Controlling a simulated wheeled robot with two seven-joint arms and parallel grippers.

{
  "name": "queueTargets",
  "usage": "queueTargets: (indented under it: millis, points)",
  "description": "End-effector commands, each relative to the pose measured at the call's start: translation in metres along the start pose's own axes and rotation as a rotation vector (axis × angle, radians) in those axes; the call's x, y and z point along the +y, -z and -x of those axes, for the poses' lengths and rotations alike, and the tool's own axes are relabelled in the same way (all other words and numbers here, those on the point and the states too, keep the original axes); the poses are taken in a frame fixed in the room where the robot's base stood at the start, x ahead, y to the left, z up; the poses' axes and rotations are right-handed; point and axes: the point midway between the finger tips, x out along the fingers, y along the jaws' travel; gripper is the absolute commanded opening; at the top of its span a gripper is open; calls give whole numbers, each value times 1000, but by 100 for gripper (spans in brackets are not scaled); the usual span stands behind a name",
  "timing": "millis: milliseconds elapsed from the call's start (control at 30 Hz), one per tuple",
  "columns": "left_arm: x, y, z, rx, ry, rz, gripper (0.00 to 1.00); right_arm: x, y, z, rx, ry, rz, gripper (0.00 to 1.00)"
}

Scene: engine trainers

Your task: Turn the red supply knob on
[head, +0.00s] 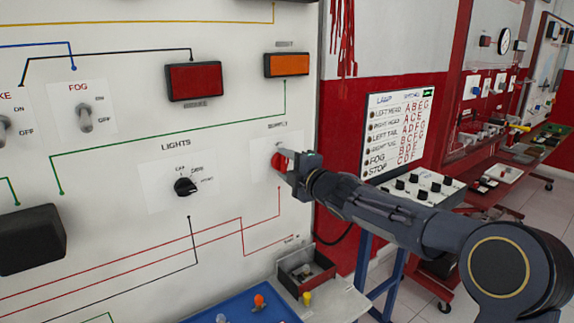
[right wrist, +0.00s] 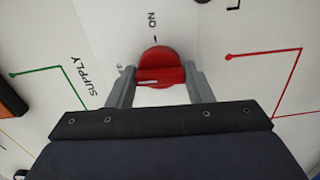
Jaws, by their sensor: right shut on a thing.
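The red supply knob (head: 279,161) is on the white panel under the label SUPPLY in the head view, partly hidden by my right gripper (head: 287,161). In the right wrist view, the round red knob (right wrist: 160,68) sits between the two grey fingers of my right gripper (right wrist: 160,85). The fingers are shut on its sides. A light slot-like mark runs across the knob's lower part, and the word ON with a small arrow stands above it in that view. My left gripper is not in view.
A black LIGHTS knob (head: 186,187) is left of the supply knob. A blue tray (head: 240,308) and a small open box (head: 306,272) lie below the panel. A LAMP chart board (head: 398,130) and other trainers stand to the right.

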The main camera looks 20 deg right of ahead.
Motion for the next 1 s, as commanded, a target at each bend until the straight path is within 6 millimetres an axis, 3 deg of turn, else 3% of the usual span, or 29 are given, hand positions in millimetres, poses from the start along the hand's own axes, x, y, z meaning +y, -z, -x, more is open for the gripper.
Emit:
queueTargets:
  millis: [1000]
  points:
    - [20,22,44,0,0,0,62,0,0,0,-2,4,-903,24]
